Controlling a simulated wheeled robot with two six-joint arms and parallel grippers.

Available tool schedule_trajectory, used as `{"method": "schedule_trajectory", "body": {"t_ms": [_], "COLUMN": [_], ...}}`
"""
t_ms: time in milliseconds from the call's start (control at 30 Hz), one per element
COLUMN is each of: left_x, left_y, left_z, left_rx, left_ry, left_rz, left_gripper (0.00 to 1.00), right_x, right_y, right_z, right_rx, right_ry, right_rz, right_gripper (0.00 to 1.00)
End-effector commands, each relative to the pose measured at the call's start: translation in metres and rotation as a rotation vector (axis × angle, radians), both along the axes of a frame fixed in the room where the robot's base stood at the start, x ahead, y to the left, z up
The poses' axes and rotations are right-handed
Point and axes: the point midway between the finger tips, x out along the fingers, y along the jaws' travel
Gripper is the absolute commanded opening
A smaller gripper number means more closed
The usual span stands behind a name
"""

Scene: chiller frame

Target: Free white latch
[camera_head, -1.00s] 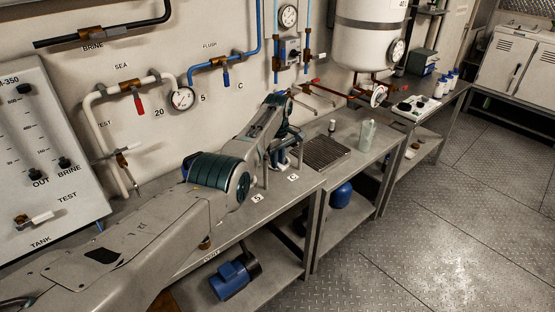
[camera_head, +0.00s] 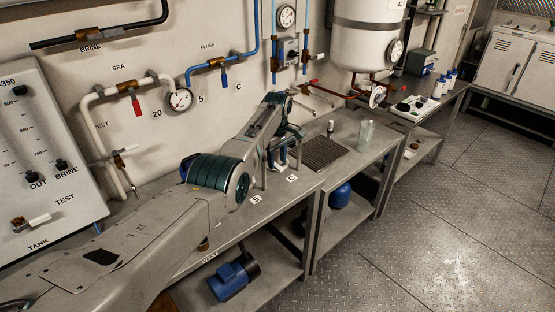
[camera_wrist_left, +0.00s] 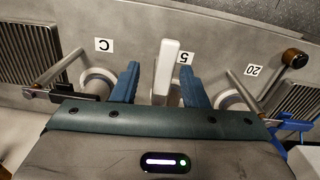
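The white latch (camera_wrist_left: 167,65) is an upright pale bar in the left wrist view, beside the label 5 on the metal bench. My left gripper (camera_wrist_left: 161,84) has its two blue fingers on either side of it, with a gap at the left finger and a narrower one at the right finger. The fingers are open and do not appear to squeeze it. In the head view my left gripper (camera_head: 284,154) is low over the bench, and the latch is hidden there by the gripper and arm. My right gripper is not in view.
Metal posts with bars stand left (camera_wrist_left: 62,70) and right (camera_wrist_left: 274,80) of the latch, near labels C and 20. Pipes and valves line the wall behind.

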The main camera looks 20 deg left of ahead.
Motion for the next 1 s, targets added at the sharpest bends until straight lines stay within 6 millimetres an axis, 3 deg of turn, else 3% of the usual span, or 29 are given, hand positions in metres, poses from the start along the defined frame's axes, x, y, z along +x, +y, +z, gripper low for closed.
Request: {"method": "schedule_trajectory", "body": {"t_ms": [500,700,1000], "left_x": [0.003,0.002,0.002], "left_y": [-0.002,-0.002,-0.002], "left_z": [0.089,0.101,0.102], "left_rx": [0.0,0.0,0.0], "left_ry": [-0.004,-0.001,-0.001], "left_rz": [-0.001,-0.001,-0.001], "left_gripper": [0.4,0.4,0.4], "right_x": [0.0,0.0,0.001], "right_y": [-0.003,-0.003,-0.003], "right_z": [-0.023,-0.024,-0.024], "right_rx": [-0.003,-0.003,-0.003], "right_ry": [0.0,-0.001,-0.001], "right_rz": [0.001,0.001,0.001], "right_gripper": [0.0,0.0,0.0]}}
